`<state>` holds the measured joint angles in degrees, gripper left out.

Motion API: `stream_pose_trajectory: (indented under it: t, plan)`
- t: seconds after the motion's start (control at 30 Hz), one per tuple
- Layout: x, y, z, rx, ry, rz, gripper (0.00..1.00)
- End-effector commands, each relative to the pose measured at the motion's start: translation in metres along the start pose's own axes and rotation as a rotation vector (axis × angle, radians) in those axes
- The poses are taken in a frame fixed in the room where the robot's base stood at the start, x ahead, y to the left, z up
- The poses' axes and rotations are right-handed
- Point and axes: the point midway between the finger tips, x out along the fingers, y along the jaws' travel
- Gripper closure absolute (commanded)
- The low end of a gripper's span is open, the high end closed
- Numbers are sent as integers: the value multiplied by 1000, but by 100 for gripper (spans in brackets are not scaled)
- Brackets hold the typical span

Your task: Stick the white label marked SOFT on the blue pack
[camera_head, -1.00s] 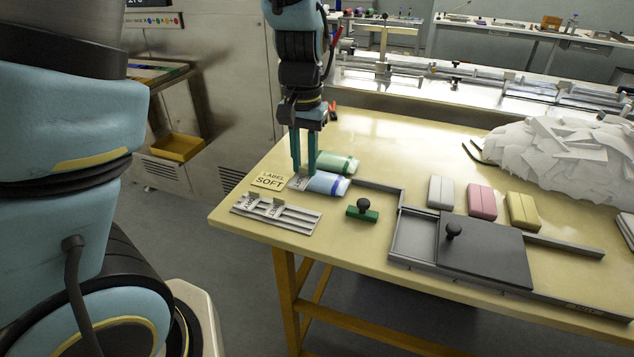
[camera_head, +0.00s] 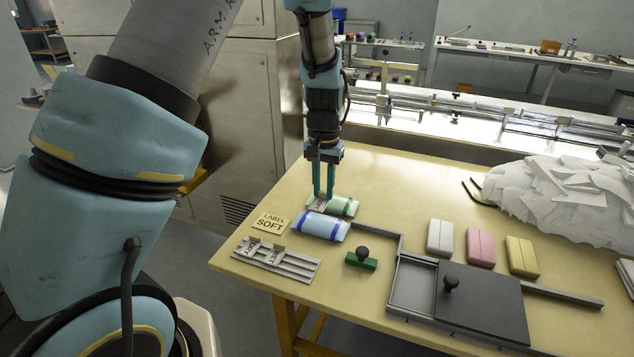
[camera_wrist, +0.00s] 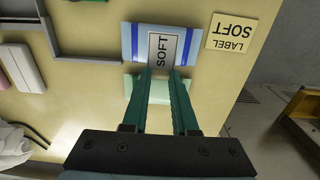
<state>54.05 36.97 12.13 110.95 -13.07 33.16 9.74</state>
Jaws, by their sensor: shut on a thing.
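My gripper (camera_head: 324,196) is shut on the white label marked SOFT (camera_wrist: 164,49). The label sticks out beyond the fingertips and also shows in the head view (camera_head: 315,204). The blue pack (camera_head: 320,226) lies on the table with its top bare in the head view. In the wrist view the held label overlaps the middle of the blue pack (camera_wrist: 135,42). The gap between label and pack is hard to judge. The green pack (camera_head: 343,206) lies behind the blue one, partly hidden by my fingers in the wrist view (camera_wrist: 158,90).
A yellow card reading LABEL SOFT (camera_head: 270,222) lies left of the blue pack. A grey label rack (camera_head: 290,265) is in front, with a green-based stamp (camera_head: 361,260) to its right. A grey tray (camera_head: 412,284) and white, pink and yellow blocks (camera_head: 480,247) stand further right.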

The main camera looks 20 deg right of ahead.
Motion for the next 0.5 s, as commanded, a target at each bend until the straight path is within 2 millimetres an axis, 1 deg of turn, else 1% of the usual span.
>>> stream_pose_trajectory:
  t: [0.1, 0.27, 0.5]
  plan:
    - [4, 0, -5, -1, 0, 3, 100]
    - [12, 0, -5, -1, 1, 3, 100]
    - [31, 0, -5, -1, 1, 3, 100]
